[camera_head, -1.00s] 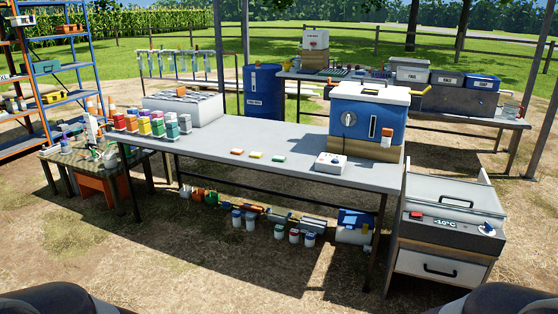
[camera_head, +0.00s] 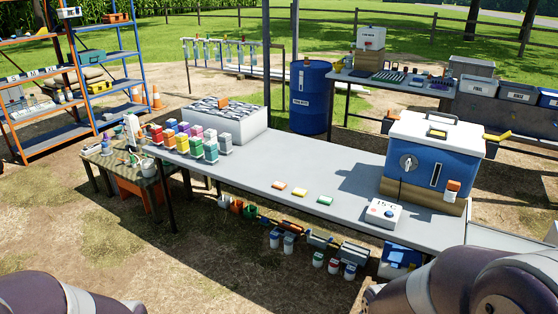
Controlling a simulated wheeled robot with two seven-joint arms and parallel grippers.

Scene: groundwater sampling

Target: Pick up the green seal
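The green seal (camera_head: 325,200) is a small flat green piece lying on the grey table (camera_head: 262,178) near its front edge. A yellow seal (camera_head: 300,192) and an orange seal (camera_head: 279,185) lie in a row to its left. Dark rounded parts of my arms show at the bottom left and bottom right corners. Neither of my grippers is in view, and nothing of mine touches the green seal.
A white box reading 15°C (camera_head: 384,213) sits right of the seals. Behind it stands a blue and white cooler (camera_head: 432,155). Several coloured bottles (camera_head: 190,140) and a white tray (camera_head: 235,126) stand at the table's left end. The table around the seals is clear.

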